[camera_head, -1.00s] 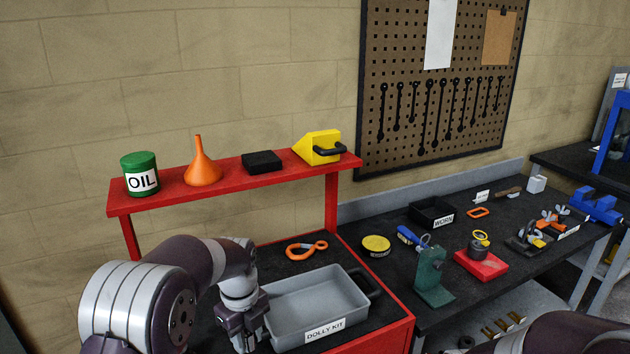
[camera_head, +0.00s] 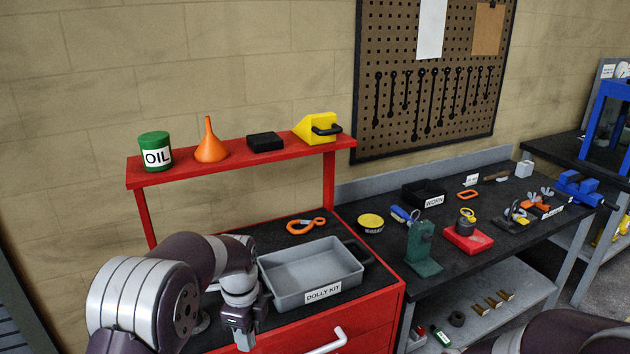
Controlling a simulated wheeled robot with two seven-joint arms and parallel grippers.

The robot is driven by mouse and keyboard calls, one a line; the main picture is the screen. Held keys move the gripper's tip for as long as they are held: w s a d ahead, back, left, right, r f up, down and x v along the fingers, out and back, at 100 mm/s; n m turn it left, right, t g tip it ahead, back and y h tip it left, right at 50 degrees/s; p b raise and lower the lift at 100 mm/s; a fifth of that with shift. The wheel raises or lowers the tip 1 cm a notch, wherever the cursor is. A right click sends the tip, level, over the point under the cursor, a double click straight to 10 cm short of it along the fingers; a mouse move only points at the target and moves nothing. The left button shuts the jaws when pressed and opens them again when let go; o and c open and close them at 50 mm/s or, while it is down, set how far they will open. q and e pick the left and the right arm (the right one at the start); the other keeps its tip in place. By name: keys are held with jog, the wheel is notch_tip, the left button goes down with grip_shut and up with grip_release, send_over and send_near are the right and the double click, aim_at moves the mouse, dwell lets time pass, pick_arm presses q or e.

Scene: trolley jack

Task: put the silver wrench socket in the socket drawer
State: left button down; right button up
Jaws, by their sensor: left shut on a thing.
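My left gripper (camera_head: 242,340) points down at the front left of the grey tray, near the front edge of the red cabinet (camera_head: 365,318). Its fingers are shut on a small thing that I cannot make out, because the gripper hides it. I cannot identify the silver wrench socket anywhere in view. A red drawer front with a pale handle (camera_head: 328,343) shows at the bottom of the cabinet; the frame cuts it off, and I cannot read a label on it. My right gripper is out of view; only part of my right arm shows at the lower right.
The grey DOLLY KIT tray (camera_head: 290,298) takes up much of the cabinet top. Orange-handled pliers (camera_head: 306,226) lie behind it. A red shelf (camera_head: 240,167) stands above. The dark workbench (camera_head: 400,263) on the right holds a green stand (camera_head: 421,250) and a WORN bin (camera_head: 424,192).

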pick_arm(q)
jog(key=n, duration=0.3)
jog(key=shift+s+f+n, duration=0.3)
jog(key=shift+f+n, duration=0.05)
jog(key=shift+n, duration=0.05)
jog(key=s+a+f+n, duration=0.2)
jog(key=s+f+n, duration=0.1)
jog(key=f+n, duration=0.3)
jog(key=s+a+f+n, duration=0.3)
jog(key=f+n, duration=0.3)
jog(key=n, duration=0.4)
jog(key=shift+f+n, duration=0.4)
